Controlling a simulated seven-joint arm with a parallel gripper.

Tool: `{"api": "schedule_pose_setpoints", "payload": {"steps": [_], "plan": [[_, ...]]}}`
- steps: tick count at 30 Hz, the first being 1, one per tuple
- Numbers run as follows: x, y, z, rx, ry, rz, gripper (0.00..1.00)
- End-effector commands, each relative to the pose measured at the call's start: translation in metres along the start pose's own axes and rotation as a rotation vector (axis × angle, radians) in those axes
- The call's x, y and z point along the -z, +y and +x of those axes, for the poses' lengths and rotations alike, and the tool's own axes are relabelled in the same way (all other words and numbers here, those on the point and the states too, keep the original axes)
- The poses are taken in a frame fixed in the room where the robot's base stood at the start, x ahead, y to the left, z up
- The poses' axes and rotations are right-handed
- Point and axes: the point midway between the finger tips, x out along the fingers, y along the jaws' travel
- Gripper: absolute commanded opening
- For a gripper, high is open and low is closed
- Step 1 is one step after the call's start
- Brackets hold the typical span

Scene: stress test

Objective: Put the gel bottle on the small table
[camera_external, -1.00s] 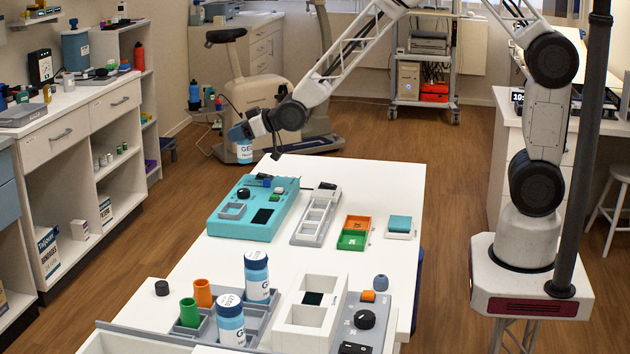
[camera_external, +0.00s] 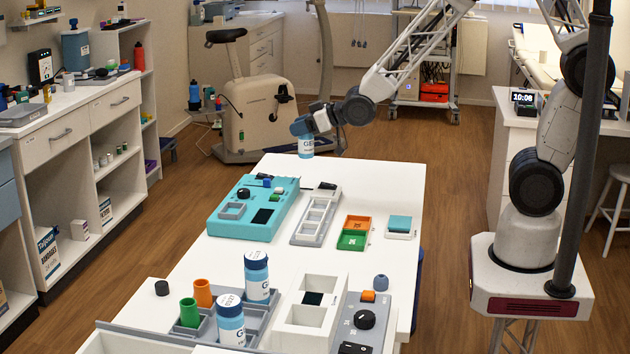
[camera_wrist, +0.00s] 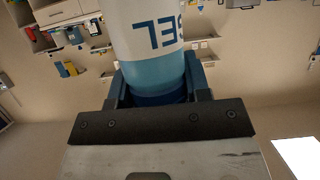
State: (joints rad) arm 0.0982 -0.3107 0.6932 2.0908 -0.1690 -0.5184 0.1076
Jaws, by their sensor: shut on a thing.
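My gripper (camera_external: 303,126) is shut around the top of a gel bottle (camera_external: 306,146) and holds it upright in the air, near the far end of the long white table as seen in the external view. In the wrist view the bottle (camera_wrist: 150,45) sits between the blue fingers, its label upside down in the picture. A small table (camera_external: 208,115) with a dark blue bottle (camera_external: 195,96) on it stands beside the exercise bike, left of my gripper. Two other gel bottles, one farther back (camera_external: 257,277) and one nearer (camera_external: 230,320), stand in a grey tray at the near end.
The long white table (camera_external: 390,175) carries a teal box (camera_external: 225,222), a grey-white tray (camera_external: 316,222), orange and green bins (camera_external: 354,232) and a grey control panel (camera_external: 365,335). Its far end is clear. The exercise bike (camera_external: 250,110) stands behind it, left of my gripper.

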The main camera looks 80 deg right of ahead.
Motion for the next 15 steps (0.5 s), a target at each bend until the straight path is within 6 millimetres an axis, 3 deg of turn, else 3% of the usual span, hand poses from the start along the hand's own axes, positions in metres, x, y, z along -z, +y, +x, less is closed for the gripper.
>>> {"api": "schedule_pose_setpoints", "payload": {"steps": [15], "plan": [[-0.040, 0.000, -0.084, 0.001, 0.001, 0.001, 0.17]]}}
